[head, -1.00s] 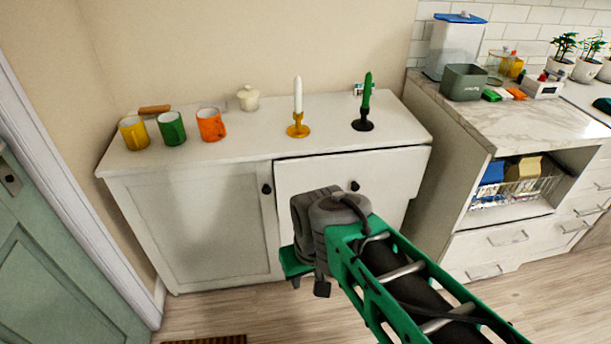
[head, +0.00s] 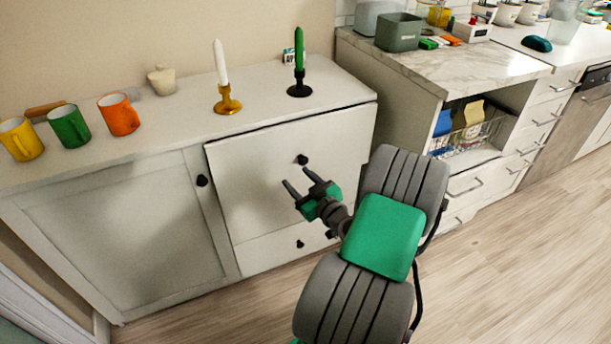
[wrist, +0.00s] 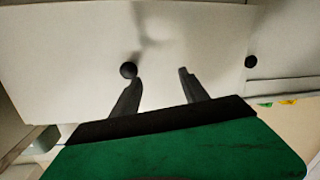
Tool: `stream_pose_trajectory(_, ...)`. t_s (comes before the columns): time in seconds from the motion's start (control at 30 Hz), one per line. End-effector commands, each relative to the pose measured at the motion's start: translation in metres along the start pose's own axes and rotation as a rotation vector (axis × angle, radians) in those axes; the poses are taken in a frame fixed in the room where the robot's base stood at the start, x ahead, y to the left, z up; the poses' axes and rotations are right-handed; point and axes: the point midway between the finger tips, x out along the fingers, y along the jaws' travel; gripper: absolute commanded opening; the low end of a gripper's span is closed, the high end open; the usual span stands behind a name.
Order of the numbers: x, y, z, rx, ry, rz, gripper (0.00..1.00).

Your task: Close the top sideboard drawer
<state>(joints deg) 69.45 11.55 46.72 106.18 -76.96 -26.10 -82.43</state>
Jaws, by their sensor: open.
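The top sideboard drawer (head: 262,182) has a tall white front with a dark round knob (head: 302,159). Its front stands slightly out from the white sideboard (head: 130,235), with a dark gap along its top and left edges. My gripper (head: 298,179) is open and empty in front of this drawer, just below the knob in the head view. In the wrist view, the open fingers (wrist: 160,76) point at a white front, and a dark knob (wrist: 128,70) shows beside the left fingertip. I cannot tell whether they touch.
A lower drawer knob (head: 300,243) and a door knob (head: 202,180) are nearby. On top stand a white candle (head: 220,62), a green candle (head: 299,48), a lidded pot (head: 162,80) and three mugs. A marble-topped counter (head: 440,62) stands right; the floor (head: 500,260) is clear.

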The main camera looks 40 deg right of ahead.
Motion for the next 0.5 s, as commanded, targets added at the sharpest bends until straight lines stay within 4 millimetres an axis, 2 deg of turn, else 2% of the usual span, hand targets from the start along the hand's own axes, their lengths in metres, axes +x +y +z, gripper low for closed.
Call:
stream_pose_trajectory(0.03,-0.011,0.022,0.013,0.005,0.021,0.081,0.52)
stream_pose_trajectory(0.07,-0.016,0.032,0.015,0.001,0.031,0.115,0.52)
stream_pose_trajectory(0.17,-0.018,0.045,0.015,-0.005,0.045,0.159,0.52)
stream_pose_trajectory(0.5,0.042,0.054,0.01,-0.008,0.045,0.156,0.52)
